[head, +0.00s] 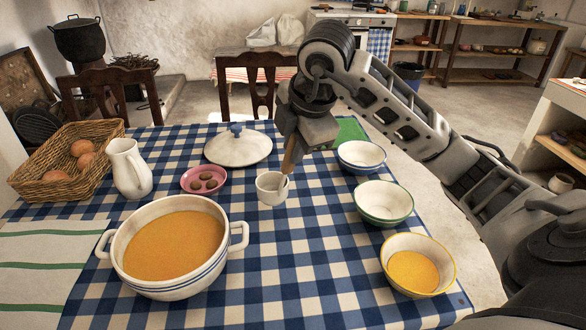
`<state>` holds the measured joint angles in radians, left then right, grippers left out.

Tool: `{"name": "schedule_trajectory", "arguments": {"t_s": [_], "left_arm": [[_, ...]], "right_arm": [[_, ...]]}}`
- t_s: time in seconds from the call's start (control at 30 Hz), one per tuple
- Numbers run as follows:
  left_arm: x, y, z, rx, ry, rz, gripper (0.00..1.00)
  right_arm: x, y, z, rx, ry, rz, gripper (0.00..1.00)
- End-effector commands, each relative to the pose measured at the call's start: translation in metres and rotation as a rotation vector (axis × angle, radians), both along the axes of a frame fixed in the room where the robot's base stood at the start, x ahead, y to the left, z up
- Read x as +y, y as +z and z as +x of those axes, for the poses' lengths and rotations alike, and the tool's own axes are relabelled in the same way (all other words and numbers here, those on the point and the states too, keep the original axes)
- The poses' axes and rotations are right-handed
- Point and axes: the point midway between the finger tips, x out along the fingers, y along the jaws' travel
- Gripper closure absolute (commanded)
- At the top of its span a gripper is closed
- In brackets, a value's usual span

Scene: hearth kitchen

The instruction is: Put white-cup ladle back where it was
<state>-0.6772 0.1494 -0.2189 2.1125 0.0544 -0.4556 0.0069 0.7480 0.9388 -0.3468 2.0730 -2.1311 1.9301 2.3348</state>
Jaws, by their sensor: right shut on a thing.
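My right gripper (296,138) is shut on the brown handle of the white-cup ladle (270,190), which hangs cup-down at the middle of the table. I cannot tell whether the cup touches the cloth. The upper handle is hidden by the gripper. A large white two-handled pot (130,276) of orange soup stands at front left. Its likely lid (238,150), white with a blue knob, lies on the cloth behind. At right are a yellow-rimmed bowl (446,278) with orange soup, a green-rimmed bowl (384,215) and a blue-rimmed bowl (361,166). My left gripper is out of view.
A pink dish (186,184) with small brown pieces sits left of the ladle. A white jug (128,170) and a wicker basket (50,190) of brown round items stand farther left. A green flat thing (350,131) lies behind the bowls. The checked cloth (300,265) is clear at front centre.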

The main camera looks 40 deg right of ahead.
Motion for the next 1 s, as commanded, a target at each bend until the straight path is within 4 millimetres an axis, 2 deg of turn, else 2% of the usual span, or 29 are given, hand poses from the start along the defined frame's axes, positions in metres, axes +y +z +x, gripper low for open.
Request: {"name": "schedule_trajectory", "arguments": {"t_s": [0.3,0.5,0.73,0.77,0.8,1.0], "left_arm": [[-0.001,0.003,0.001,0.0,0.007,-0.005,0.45],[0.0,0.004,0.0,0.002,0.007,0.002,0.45],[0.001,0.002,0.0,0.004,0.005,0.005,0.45],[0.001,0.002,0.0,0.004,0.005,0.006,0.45],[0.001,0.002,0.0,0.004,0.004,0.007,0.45],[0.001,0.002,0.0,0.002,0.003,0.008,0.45]], "right_arm": [[-0.011,-0.026,0.018,0.002,0.0,-0.001,1.0],[-0.01,-0.051,0.017,-0.001,0.001,-0.001,1.0],[-0.01,-0.052,0.017,-0.004,0.001,-0.001,1.0],[-0.01,-0.053,0.017,-0.002,0.001,-0.001,0.75],[-0.01,-0.053,0.017,-0.002,0.001,-0.001,0.63],[-0.009,-0.052,0.017,-0.002,0.001,-0.001,0.61]]}}
